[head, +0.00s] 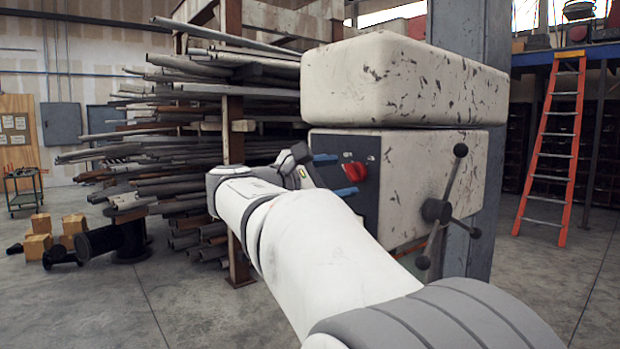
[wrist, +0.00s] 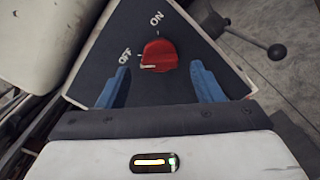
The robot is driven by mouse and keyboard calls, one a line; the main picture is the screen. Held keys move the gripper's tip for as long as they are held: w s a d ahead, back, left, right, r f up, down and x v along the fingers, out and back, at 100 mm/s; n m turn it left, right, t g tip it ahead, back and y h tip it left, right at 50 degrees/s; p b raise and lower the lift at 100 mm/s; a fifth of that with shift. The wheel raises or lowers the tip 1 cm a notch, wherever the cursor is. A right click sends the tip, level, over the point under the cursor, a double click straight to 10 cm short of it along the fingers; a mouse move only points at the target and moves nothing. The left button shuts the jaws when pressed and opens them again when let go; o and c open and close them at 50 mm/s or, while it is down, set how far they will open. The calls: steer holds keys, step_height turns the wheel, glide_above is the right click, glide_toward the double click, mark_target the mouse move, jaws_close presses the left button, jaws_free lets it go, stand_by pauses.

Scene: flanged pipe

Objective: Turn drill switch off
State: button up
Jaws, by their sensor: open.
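The red drill switch (wrist: 158,52) is a rotary knob on the dark panel (wrist: 185,22), with ON printed above it and OFF to its left. A pale mark shows at the knob's lower left, on the OFF side; I cannot tell its exact setting. In the head view the red switch (head: 357,171) sits on the front panel of the worn cream drill head (head: 430,175). My gripper (wrist: 161,72) is open, its blue fingers apart on the left and right of the knob. In the head view my gripper (head: 337,175) is at the panel. Finger contact with the knob is not visible.
A black spoked handle (head: 438,211) sticks out right of the panel. Racked pipes (head: 180,150) stand behind my arm. An orange ladder (head: 560,150) stands at the right.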

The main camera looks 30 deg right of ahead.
steer(key=a, duration=0.6)
steer(key=shift+s+b, duration=0.25)
steer(key=shift+b, duration=0.15)
steer(key=shift+f, duration=0.15)
steer(key=s+a+f+m+y, duration=0.1)
steer(key=s+a+f+y, duration=0.25)
steer(key=f, duration=0.55)
steer(key=s+a+f+m+t+y, duration=0.1)
steer(key=s+a+f+m+y, duration=0.3)
steer(key=f, duration=0.6)
steer(key=a+f+n+y, duration=0.1)
steer(key=a+f+y, duration=0.1)
steer(key=f+y, duration=0.5)
steer(key=s+a+f+m+y, duration=0.3)
steer(key=s+a+f+m, duration=0.2)
steer(key=a+f, duration=0.4)
step_height(320, 180, down, 3)
steer(key=shift+s+a+m, duration=0.35)
steer(key=shift+s+m, duration=0.05)
steer(key=shift+m, duration=0.1)
steer(key=shift+y, duration=0.25)
